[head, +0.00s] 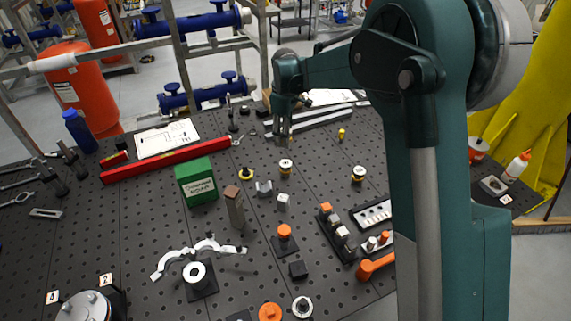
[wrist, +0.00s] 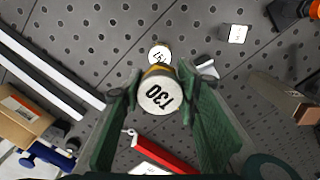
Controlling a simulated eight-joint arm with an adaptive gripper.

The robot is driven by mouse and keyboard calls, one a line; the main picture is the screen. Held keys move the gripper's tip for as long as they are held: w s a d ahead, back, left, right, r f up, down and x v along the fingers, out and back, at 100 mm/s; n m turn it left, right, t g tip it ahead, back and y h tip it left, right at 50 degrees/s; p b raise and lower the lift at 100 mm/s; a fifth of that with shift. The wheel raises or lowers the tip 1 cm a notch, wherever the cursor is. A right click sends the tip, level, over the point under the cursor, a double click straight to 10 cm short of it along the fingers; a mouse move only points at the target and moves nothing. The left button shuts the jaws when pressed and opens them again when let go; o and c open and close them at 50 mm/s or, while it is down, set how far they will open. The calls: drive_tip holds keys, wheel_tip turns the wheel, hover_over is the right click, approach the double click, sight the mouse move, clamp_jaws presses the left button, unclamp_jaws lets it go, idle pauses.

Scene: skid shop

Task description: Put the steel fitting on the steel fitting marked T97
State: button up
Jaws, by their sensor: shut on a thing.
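My gripper (head: 281,134) is in the upper middle of the head view, pointing down above the table. In the wrist view its two green fingers (wrist: 158,98) are shut on a round steel fitting (wrist: 158,93). That fitting has a pale top with a dark marking, possibly I30 seen upside down, and a yellow band. Just beyond it in the wrist view stands another round fitting (wrist: 159,54), its marking too small to read surely. In the head view, similar fittings stand at the middle (head: 286,167), left (head: 246,174) and right (head: 358,174); I cannot tell which is T97.
A grey V-shaped block (head: 264,188) and a white cube (head: 283,201) stand close by. White bars (head: 318,120) lie behind. The perforated table has bare patches between them.

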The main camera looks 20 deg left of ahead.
hover_over(285, 163)
drive_tip(key=shift+d+f, duration=0.1)
drive_tip(key=shift+f, duration=3.05)
drive_tip(key=shift+f, duration=0.1)
drive_tip(key=shift+f+p, duration=0.3)
drive_tip(key=shift+f, duration=1.45)
drive_tip(key=shift+f, duration=0.15)
drive_tip(key=o, duration=0.9)
drive_tip(key=shift+o, duration=0.2)
wheel_tip(285, 163, up, 12)
drive_tip(key=shift+r, duration=0.15)
